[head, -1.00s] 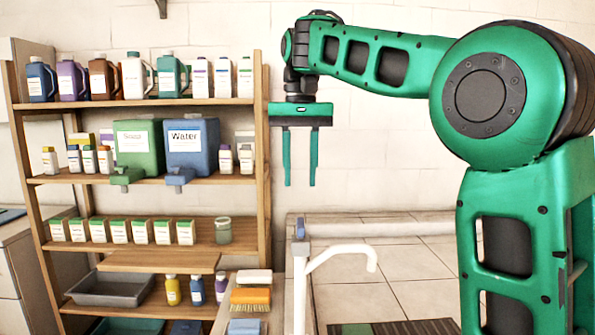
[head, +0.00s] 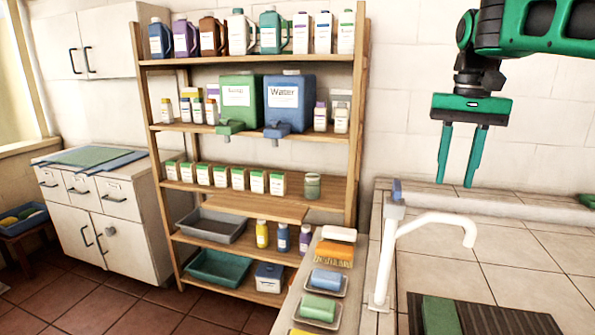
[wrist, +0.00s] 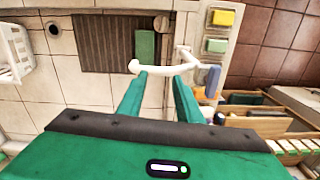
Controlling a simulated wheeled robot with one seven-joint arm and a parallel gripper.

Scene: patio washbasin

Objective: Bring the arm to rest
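My gripper (head: 457,183) hangs at the upper right of the head view with its two green fingers pointing down. The fingers are apart with nothing between them. It is above the tiled washbasin top (head: 510,262), to the right of the shelf. In the wrist view my gripper (wrist: 160,80) also shows open and empty, with the white tap spout (wrist: 165,68) beyond the fingertips. My arm reaches in from the right edge of the head view.
A wooden shelf (head: 260,135) with bottles, a green soap canister (head: 240,100) and a blue water canister (head: 290,103) stands at centre left. The white tap (head: 388,255) rises from the basin. A dark ribbed mat (head: 500,318) lies front right. A white cabinet (head: 105,220) stands far left.

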